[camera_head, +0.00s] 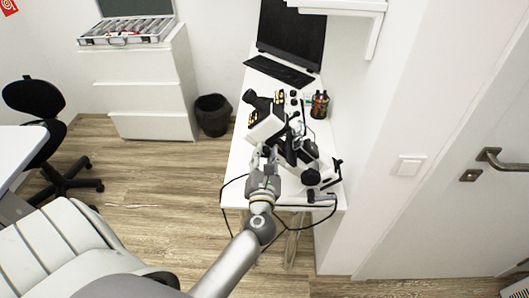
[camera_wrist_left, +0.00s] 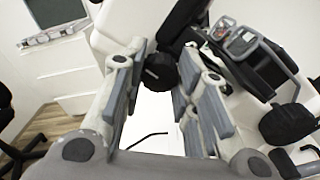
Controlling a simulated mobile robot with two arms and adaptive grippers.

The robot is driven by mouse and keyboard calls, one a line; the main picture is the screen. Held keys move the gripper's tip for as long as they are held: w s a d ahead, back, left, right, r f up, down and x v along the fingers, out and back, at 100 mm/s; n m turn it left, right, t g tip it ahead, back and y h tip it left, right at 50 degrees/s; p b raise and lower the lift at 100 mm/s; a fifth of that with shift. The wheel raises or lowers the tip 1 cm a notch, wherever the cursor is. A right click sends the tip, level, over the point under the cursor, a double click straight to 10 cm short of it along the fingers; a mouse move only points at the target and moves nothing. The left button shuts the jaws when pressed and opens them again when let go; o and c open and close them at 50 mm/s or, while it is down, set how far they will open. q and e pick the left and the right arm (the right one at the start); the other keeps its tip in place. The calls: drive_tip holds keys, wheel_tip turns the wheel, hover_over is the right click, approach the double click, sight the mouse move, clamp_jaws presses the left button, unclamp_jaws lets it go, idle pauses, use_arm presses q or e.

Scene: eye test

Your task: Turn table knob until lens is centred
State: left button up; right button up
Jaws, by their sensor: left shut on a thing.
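A black and white optical instrument (camera_head: 298,148) stands on the narrow white table (camera_head: 236,182). My left gripper (camera_head: 266,153) reaches its near left side. In the left wrist view, my left gripper (camera_wrist_left: 160,82) is shut on a small black knob (camera_wrist_left: 160,71), which sits between the finger pads below a black part of the device. The knob is too small to tell in the head view. My right gripper is not in view.
A white-and-black device (camera_head: 266,124) stands close behind the gripper. A pen holder (camera_head: 319,104), a keyboard (camera_head: 279,72) and a dark monitor (camera_head: 291,33) are farther back. A black cable (camera_head: 291,228) hangs at the table's front. The wall is close on the right.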

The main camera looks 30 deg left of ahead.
use_arm(q)
drive_tip(key=o, duration=1.1)
drive_tip(key=shift+c, duration=0.2)
drive_tip(key=shift+d, duration=0.1)
drive_tip(key=v, duration=1.2)
